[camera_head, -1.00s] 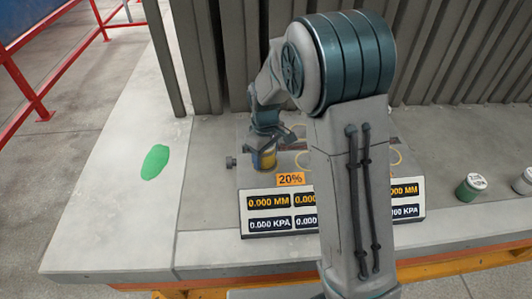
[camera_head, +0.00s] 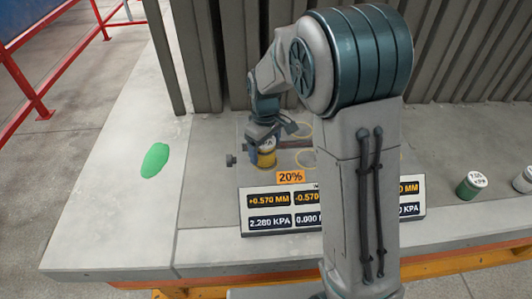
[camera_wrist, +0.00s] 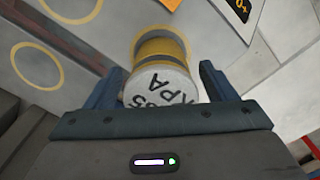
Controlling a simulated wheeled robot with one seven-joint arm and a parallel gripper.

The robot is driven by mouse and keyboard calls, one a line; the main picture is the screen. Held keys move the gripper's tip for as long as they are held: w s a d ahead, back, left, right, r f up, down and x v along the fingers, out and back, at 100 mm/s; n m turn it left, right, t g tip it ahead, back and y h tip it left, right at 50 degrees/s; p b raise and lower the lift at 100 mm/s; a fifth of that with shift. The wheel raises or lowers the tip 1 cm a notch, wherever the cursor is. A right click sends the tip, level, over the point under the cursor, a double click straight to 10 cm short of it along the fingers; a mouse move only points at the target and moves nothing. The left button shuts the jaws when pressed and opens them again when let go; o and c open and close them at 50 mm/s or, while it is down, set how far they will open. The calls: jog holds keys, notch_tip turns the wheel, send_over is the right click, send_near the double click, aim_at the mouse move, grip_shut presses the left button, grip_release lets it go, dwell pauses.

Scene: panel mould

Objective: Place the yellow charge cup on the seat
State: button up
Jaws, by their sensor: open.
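The yellow charge cup (camera_head: 267,158) stands upright on the grey panel behind the left end of the display board. In the wrist view the cup (camera_wrist: 165,47) shows its yellow body and a white lid with black lettering, partly cut off by my gripper. A yellow ring (camera_wrist: 188,45), the seat marking, curves around its base. My gripper (camera_wrist: 158,84) is open, with one finger on each side of the lid and gaps visible. In the head view my gripper (camera_head: 264,138) is right above the cup. Exact centring in the ring is hard to tell.
The display board (camera_head: 270,212) reads +0.570 MM and 2.280 KPA at its left; my arm hides its middle. Other yellow rings (camera_wrist: 37,65) are empty. A green cup (camera_head: 471,185) and a whitish cup (camera_head: 524,181) stand right. Grey upright slabs (camera_head: 210,60) line the back.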

notch_tip(320, 180, up, 10)
jog(key=shift+s+d+f+b, duration=0.1)
jog(key=shift+f+b, duration=0.15)
jog(key=shift+b, duration=0.1)
jog(key=s+d+r+m+t, duration=0.1)
jog(key=s+d+m, duration=0.3)
jog(key=s, duration=0.7)
jog(key=s+d+r+m+t, duration=0.1)
jog(key=s+d+m, duration=0.4)
jog(key=s, duration=0.6)
jog(key=shift+d+t, duration=0.7)
jog(key=shift+c, duration=0.4)
